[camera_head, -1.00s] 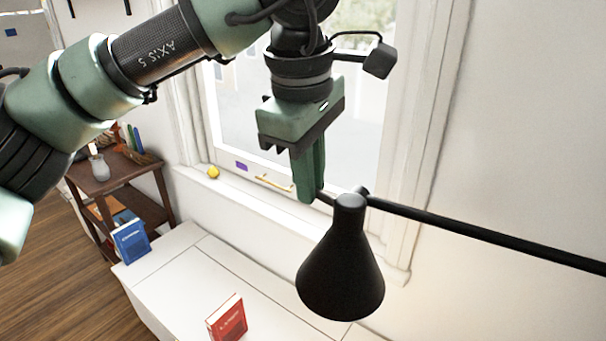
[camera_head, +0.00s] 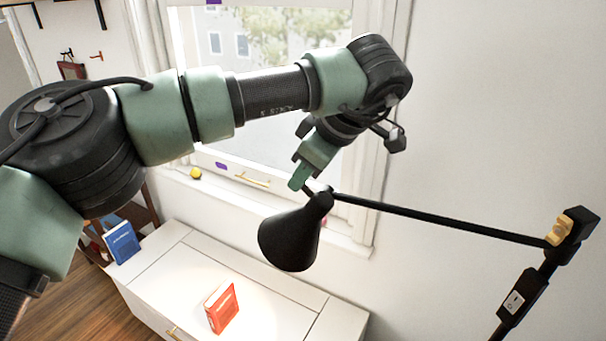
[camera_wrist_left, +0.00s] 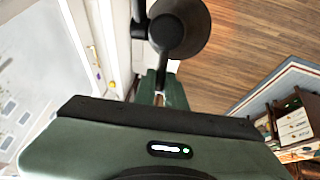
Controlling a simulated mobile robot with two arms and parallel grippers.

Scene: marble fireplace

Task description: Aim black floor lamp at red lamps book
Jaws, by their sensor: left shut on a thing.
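The black floor lamp has a cone shade (camera_head: 290,238) that hangs tilted, its wide end down and to the left. Its thin black arm runs right to a joint on the stand. My left gripper (camera_head: 303,182) is shut on the short end of the lamp arm just behind the shade. In the left wrist view the shade (camera_wrist_left: 182,30) is beyond the fingers (camera_wrist_left: 160,92). The red book (camera_head: 221,308) stands upright on the white chest (camera_head: 168,262), left of and below the shade. A bright patch of light surrounds the book. My right gripper is out of view.
A blue book (camera_head: 122,242) stands at the chest's far left end. A yellow ball (camera_head: 195,174) sits on the windowsill. The window and wall are close behind the gripper. The lamp stand (camera_head: 522,297) rises at the right.

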